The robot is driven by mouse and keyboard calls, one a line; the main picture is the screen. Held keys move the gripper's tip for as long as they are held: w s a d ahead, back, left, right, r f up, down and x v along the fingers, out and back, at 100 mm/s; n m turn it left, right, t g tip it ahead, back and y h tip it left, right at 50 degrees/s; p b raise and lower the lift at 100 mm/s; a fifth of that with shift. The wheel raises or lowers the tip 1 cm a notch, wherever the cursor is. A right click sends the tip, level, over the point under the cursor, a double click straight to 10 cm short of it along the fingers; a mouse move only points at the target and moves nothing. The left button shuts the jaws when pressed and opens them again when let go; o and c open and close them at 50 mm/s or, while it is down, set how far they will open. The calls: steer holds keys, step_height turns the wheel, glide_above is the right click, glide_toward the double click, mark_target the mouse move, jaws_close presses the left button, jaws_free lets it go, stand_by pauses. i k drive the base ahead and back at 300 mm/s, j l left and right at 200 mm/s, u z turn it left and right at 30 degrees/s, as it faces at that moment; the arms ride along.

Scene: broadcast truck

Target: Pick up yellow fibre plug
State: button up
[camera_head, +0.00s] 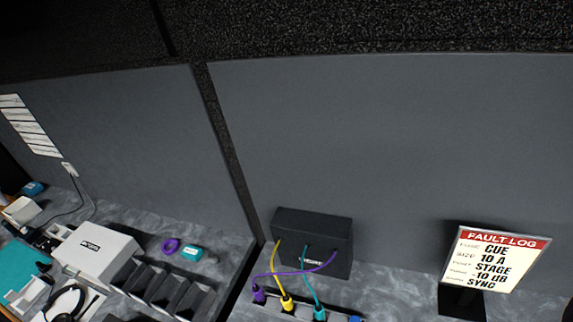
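The yellow fibre plug (287,304) stands on the counter near the bottom middle of the view, in a row with a purple plug (259,295) and a teal plug (319,313). A yellow cable (274,262) rises from it to a dark box (313,239) behind. The purple cable crosses in front of the yellow and teal cables. The plugs' lower parts sit in or on a dark strip at the bottom edge. My gripper is not in view.
A fault log sign (494,262) stands at the right. At the left are a white box (96,252), dark slotted dividers (165,289), a purple ring (171,245), a teal roll (192,254) and a teal mat (30,272). Grey wall panels rise behind.

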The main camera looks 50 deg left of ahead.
mark_target(286, 302)
steer(key=u, duration=1.2)
steer(key=k+j+z, duration=0.2)
steer(key=j, duration=0.15)
steer(key=k+j+z, duration=0.2)
steer(key=i+j, duration=0.6)
steer(key=j, duration=0.15)
